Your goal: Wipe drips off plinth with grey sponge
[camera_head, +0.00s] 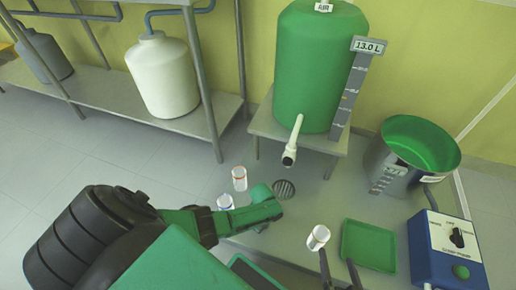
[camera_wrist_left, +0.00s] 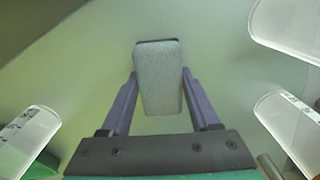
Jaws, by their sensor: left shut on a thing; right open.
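In the left wrist view the grey sponge (camera_wrist_left: 158,95) is upright between the two purple fingers of my left gripper (camera_wrist_left: 158,74), which is shut on it. A pale greenish surface lies beyond it; I cannot tell whether they touch. In the head view my green left arm hides the sponge and left fingertips. The plinth (camera_head: 262,122) appears to be the grey stand under the green tank. I cannot make out any drips. My right gripper (camera_head: 338,264) is open at the bottom edge, its dark fingers just below a white-capped bottle (camera_head: 318,237).
Two more small bottles (camera_head: 240,178) (camera_head: 226,202) stand near my left arm. A white outlet pipe (camera_head: 294,140) juts from the tank (camera_head: 318,70) above a round drain (camera_head: 284,189). A green tray (camera_head: 369,245), green-lined bucket (camera_head: 418,145) and blue control box (camera_head: 450,250) stand right.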

